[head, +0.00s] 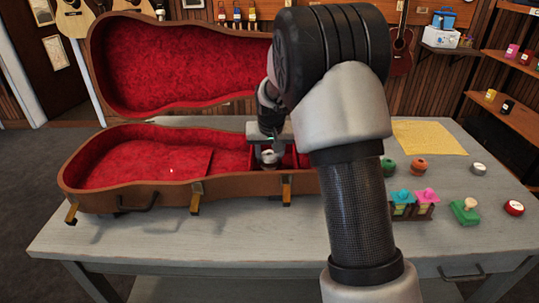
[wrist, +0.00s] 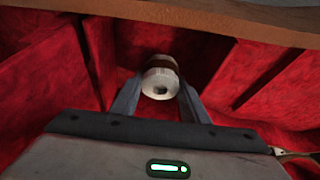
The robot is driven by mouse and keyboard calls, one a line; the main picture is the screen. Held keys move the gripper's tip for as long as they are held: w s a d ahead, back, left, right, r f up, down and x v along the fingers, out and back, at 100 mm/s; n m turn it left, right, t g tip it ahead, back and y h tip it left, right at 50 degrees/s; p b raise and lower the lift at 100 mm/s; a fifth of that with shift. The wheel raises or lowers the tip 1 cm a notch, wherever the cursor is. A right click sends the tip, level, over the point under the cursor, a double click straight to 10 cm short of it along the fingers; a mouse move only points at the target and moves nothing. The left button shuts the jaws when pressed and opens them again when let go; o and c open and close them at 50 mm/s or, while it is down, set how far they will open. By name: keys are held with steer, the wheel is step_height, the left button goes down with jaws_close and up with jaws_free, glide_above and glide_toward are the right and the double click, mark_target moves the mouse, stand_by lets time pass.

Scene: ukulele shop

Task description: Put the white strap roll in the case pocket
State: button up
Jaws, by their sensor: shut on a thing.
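In the head view the roll (head: 268,157) shows under my gripper (head: 268,152), over the small red-lined pocket in the open brown case (head: 150,203). In the wrist view the pocket's red walls (wrist: 98,50) stand on both sides of the roll. I cannot tell whether the roll touches the pocket floor. My arm hides the right end of the case.
The case lid (head: 180,60) stands open behind. To the right on the grey table (head: 330,245) are a yellow sheet (head: 428,138), several small rolls and knobs, a green stamp-like block (head: 465,212) and a small rack with pink and teal pieces (head: 413,205).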

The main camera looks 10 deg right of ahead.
stand_by(0.3)
steer(key=o, duration=1.2)
